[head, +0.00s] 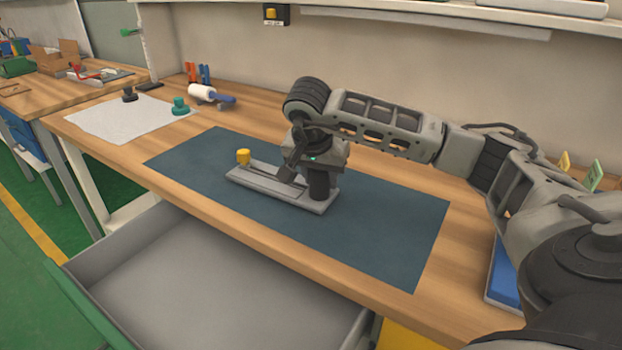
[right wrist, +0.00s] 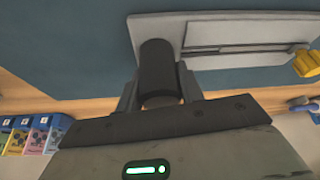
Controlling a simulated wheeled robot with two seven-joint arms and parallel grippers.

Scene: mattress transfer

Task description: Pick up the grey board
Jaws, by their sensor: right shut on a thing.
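The grey board (head: 256,184) is a long flat plate on the dark blue mat (head: 385,225). It has a yellow knob (head: 243,157) at its left end and a thick black post (head: 319,183) at its right end. My right gripper (head: 303,172) is over the right end of the board, pointing down. In the right wrist view its fingers (right wrist: 160,85) are shut on the black post, one on each side. The board (right wrist: 225,22) and its yellow knob (right wrist: 304,63) show there too. The mat seems to bear the board. My left gripper is not in view.
An open grey drawer (head: 215,290) juts out below the front edge of the wooden bench (head: 415,295). A white sheet (head: 125,120), a green-topped stamp (head: 180,106) and a white roller (head: 203,92) are at the back left. A blue tray (head: 503,275) is at right.

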